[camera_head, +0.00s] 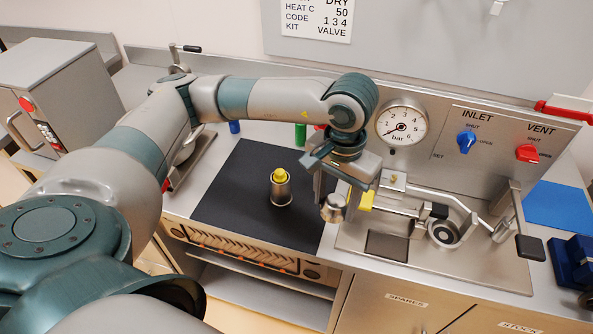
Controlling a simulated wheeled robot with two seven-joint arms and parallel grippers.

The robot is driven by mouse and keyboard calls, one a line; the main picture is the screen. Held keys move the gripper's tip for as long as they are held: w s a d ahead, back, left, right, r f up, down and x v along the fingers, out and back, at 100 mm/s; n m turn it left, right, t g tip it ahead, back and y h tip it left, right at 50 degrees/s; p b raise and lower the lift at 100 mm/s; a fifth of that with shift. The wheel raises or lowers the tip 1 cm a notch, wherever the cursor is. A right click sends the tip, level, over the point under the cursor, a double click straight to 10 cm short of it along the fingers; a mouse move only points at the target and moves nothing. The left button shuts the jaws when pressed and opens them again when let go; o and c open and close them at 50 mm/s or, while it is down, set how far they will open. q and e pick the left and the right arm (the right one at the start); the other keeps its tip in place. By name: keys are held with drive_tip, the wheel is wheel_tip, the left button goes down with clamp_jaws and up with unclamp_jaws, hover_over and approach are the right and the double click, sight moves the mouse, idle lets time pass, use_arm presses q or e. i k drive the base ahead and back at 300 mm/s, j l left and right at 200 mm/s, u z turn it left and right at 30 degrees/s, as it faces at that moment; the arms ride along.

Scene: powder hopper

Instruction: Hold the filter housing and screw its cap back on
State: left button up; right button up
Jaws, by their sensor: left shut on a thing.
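The filter housing (281,194) is a small metal cylinder with a yellow top part. It stands upright on the black mat (235,205). My left gripper (334,197) points down to the right of the housing, beside the mat's right edge. It is shut on a small round metal piece, which looks like the cap (333,209). The cap is apart from the housing. The fingers hide part of the cap, and its inside is not visible. My right gripper is not in view.
A metal fixture with a lever arm and round fitting (443,233) stands at right. Behind it are a pressure gauge (401,126), a blue knob (466,142) and a red knob (527,153). Blue blocks (572,262) lie at far right. The mat around the housing is clear.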

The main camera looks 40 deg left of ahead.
sight(280, 196)
drive_tip(key=k+j+z, duration=0.15)
drive_tip(key=j, duration=0.25)
drive_tip(key=j+z, duration=0.1)
drive_tip(key=j, duration=0.25)
drive_tip(key=k+j+z, duration=0.15)
drive_tip(key=j, duration=0.2)
drive_tip(key=k+j+z, duration=0.15)
drive_tip(key=j, duration=0.2)
drive_tip(key=k+j, duration=0.2)
drive_tip(key=j, duration=0.15)
drive_tip(key=k+j, duration=0.2)
drive_tip(key=j, duration=0.15)
